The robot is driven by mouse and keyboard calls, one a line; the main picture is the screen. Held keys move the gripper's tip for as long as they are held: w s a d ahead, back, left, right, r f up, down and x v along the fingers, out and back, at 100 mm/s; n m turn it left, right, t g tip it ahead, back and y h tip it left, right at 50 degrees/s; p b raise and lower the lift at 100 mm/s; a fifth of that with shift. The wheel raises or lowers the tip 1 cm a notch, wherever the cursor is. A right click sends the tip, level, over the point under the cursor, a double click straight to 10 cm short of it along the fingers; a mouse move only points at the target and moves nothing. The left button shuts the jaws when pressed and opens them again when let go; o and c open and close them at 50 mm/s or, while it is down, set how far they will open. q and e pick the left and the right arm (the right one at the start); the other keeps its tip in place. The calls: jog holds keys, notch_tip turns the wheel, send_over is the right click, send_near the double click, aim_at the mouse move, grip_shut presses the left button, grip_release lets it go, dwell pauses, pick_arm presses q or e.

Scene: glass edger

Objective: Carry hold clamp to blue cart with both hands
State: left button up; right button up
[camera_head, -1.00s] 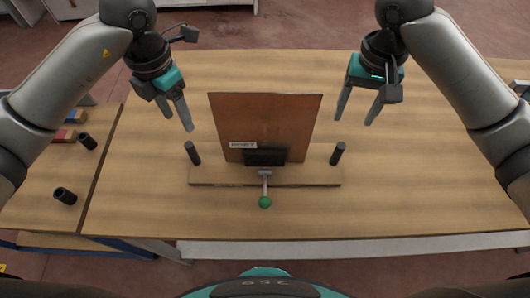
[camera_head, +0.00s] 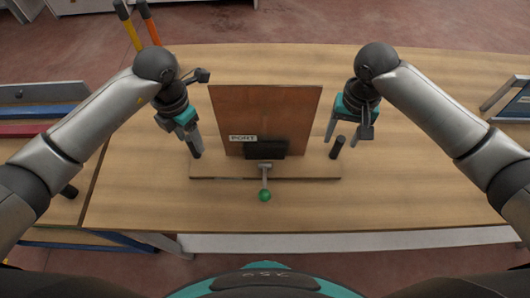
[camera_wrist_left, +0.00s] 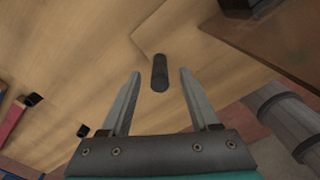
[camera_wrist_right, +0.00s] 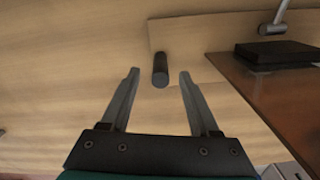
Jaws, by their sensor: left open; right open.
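The hold clamp has a flat wooden base (camera_head: 225,172) with an upright brown panel (camera_head: 270,108) marked PORT, a black block (camera_head: 265,149) and a lever with a green ball (camera_head: 264,196). A dark upright peg handle stands at each end. My left gripper (camera_head: 194,143) is open at the left peg; the left wrist view shows this peg (camera_wrist_left: 159,72) lined up between the fingertips. My right gripper (camera_head: 342,128) is open at the right peg (camera_head: 337,147); the right wrist view shows it (camera_wrist_right: 160,70) between the fingertips. Neither gripper visibly grips a peg.
The clamp stands on a large wooden table (camera_head: 420,205). At the left is a wooden-topped unit with a blue bar (camera_head: 40,112) and a red bar (camera_head: 25,130). A grey-framed object (camera_head: 510,98) stands at the right edge. The tabletop in front of the clamp is clear.

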aim_at(337, 145)
pick_arm(q)
jog(key=shift+f, duration=2.3)
pick_arm(e)
jog(key=shift+f, duration=2.25)
pick_arm(q)
grip_shut()
pick_arm(e)
grip_shut()
pick_arm(q)
jog(key=shift+w+r, duration=0.1)
jog(key=shift+r, duration=0.05)
pick_arm(e)
jog(key=shift+w+a+r, duration=0.1)
